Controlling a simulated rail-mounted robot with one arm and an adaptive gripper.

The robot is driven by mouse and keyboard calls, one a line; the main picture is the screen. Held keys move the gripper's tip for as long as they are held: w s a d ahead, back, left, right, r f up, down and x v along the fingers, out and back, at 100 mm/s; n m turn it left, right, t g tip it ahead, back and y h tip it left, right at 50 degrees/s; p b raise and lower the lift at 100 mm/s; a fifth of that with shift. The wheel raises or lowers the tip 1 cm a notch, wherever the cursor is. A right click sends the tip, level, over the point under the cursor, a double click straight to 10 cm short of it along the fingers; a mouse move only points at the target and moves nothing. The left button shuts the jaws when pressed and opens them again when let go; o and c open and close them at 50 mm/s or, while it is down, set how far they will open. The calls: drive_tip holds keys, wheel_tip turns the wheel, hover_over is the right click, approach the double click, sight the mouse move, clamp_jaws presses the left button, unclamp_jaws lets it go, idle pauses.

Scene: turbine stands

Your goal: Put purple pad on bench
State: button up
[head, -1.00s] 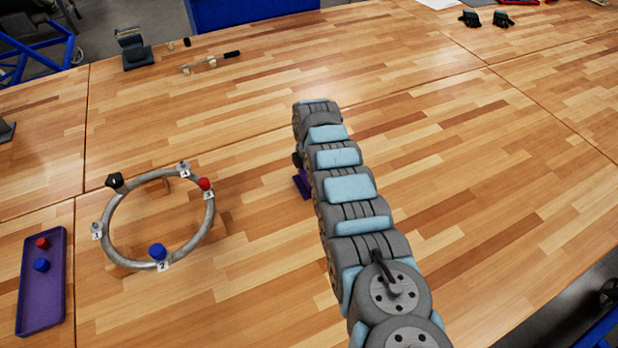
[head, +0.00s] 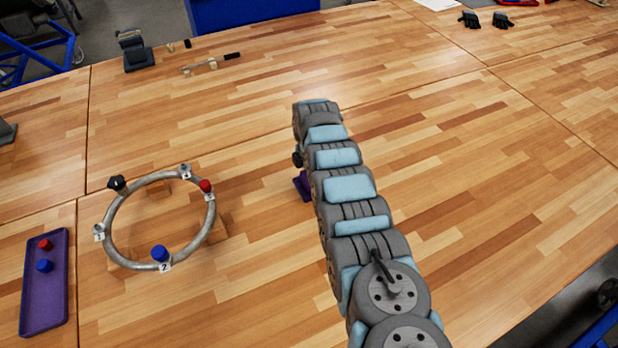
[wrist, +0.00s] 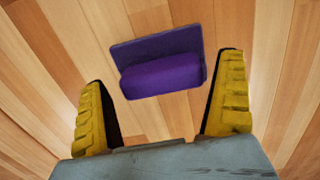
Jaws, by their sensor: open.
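The purple pad (wrist: 162,62) shows in the wrist view as a flat plate with a thicker raised block along one side. It appears to lie on the wooden bench (wrist: 35,45). My gripper (wrist: 163,78) is open, its two yellow fingers wide apart with a gap to each side of the pad. Nothing is gripped. In the head view only a small part of the purple pad (head: 302,186) shows beside my arm, which hides the rest of it and my gripper.
A metal ring (head: 107,220) with numbered tags and coloured knobs stands to the left. A purple tray (head: 40,310) with a red and a blue piece lies at the far left. A handled tool (head: 212,64) lies at the back.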

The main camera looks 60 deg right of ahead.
drive_tip(key=shift+r+p, duration=2.7)
drive_tip(key=shift+r, duration=0.15)
